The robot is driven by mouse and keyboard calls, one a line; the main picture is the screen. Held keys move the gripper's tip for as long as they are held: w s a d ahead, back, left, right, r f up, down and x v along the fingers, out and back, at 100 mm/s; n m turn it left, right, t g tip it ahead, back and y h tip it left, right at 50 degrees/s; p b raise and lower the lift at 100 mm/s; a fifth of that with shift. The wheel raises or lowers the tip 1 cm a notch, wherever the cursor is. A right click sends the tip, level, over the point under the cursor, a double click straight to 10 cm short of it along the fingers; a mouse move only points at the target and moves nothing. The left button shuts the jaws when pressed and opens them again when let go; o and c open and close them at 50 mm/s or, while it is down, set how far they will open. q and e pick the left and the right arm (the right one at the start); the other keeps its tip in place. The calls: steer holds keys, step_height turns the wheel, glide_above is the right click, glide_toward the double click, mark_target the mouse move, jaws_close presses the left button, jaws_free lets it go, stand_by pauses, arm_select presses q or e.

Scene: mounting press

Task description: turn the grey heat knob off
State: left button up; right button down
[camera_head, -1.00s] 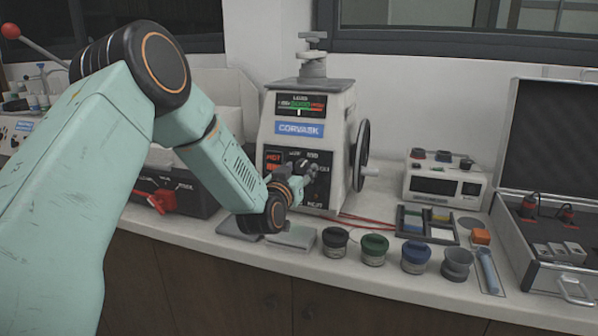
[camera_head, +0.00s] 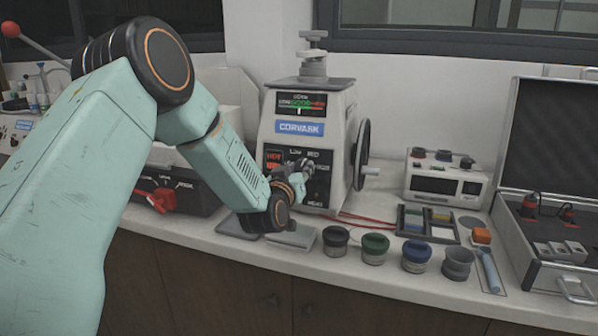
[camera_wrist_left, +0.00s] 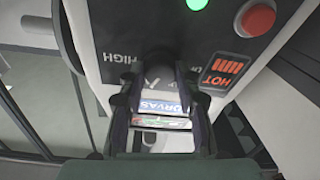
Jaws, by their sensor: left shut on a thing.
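The press (camera_head: 305,190), a cream-white machine marked CORVASK, stands on the bench. Its black front panel has LOW, MED and HIGH labels around the grey heat knob. My left gripper (camera_head: 305,166) reaches the panel from the left and is shut on the knob. In the head view the gripper hides the knob. In the wrist view the dark knob (camera_wrist_left: 157,60) shows only in part, between the fingers of my left gripper (camera_wrist_left: 156,84), with HIGH to its left. Its pointer's exact setting cannot be told. My right gripper is out of view.
A lit HOT sign (camera_wrist_left: 222,68) and a red button (camera_wrist_left: 258,20) are beside the knob. The press's handwheel (camera_head: 361,155) is on its right side. Several jars, including a green one (camera_head: 375,248), stand in front. An open case (camera_head: 540,235) is at the far right.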

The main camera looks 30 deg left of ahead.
arm_select(q)
steer(key=n+g+y+b, duration=0.1)
steer(key=n, duration=0.6)
steer(key=shift+d+r, duration=0.1)
steer(key=n+g+b, duration=0.1)
steer(key=n, duration=0.6)
steer(key=shift+w+r+y+b, duration=0.1)
steer(key=shift+y+b, duration=0.3)
steer(key=n+g+b, duration=0.1)
steer(key=n, duration=0.3)
steer(key=shift+n+b, duration=0.3)
steer(key=shift+b, duration=0.05)
steer(key=n+h+b, duration=0.1)
steer(key=n+b, duration=0.1)
steer(key=n, duration=0.2)
steer(key=shift+r+g, duration=0.1)
steer(key=shift+g, duration=0.2)
steer(key=shift+n+b, duration=0.3)
steer(key=shift+n, duration=0.1)
steer(key=o, duration=1.2)
steer(key=shift+c, duration=0.2)
steer(key=v, duration=1.2)
